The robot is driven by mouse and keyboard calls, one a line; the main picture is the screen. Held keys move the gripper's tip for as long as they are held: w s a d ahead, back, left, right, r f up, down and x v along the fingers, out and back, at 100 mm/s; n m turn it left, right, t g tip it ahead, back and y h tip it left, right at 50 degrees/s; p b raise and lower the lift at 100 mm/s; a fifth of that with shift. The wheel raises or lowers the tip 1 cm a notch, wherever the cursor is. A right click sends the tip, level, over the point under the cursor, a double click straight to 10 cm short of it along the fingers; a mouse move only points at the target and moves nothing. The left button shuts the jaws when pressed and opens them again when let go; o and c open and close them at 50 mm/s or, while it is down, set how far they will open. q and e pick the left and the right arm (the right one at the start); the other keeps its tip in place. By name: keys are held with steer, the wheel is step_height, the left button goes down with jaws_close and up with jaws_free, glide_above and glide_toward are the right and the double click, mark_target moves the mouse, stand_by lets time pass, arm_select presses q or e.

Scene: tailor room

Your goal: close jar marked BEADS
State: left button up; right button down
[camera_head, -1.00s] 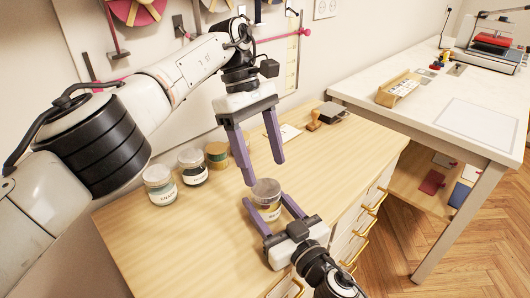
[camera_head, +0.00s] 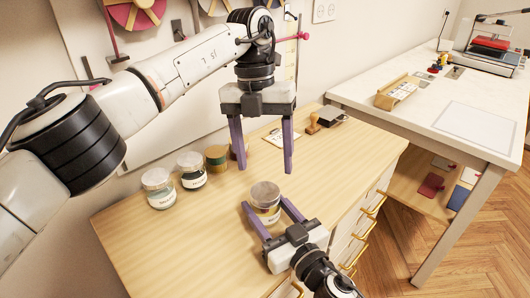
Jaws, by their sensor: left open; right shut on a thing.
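A glass jar (camera_head: 266,207) with yellowish contents and a pale round top stands near the desk's front edge. Its label is too small to read, and I cannot tell how tightly the top sits. My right gripper (camera_head: 272,209) is shut around this jar's body, one finger on each side. My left gripper (camera_head: 264,172) is open and empty, pointing down, with its fingertips above and behind the jar, apart from it.
The wooden desk (camera_head: 150,245) is clear at front left. A clipboard (camera_head: 281,138), a wooden stamp (camera_head: 312,124) and a dark pad (camera_head: 333,114) lie at its back right. Another table (camera_head: 430,95) adjoins on the right. A pegboard wall rises behind.

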mark_target(265, 191)
arm_select(q)
steer(key=n, duration=0.4)
steer(key=shift+r, duration=0.15)
steer(key=n, duration=0.3)
steer(key=shift+s+r+n+t+y, duration=0.1)
steer(key=shift+r+n+t+y, duration=0.05)
steer(key=shift+n+t+y, duration=0.2)
steer(key=n, duration=0.4)
steer(key=shift+s+r, duration=0.1)
steer(key=shift+r, duration=0.05)
steer(key=n, duration=0.2)
steer(key=n+t, duration=0.1)
steer(key=n, duration=0.2)
steer(key=shift+s+d+r, duration=0.1)
steer(key=shift+r, duration=0.05)
steer(key=shift+f, duration=4)
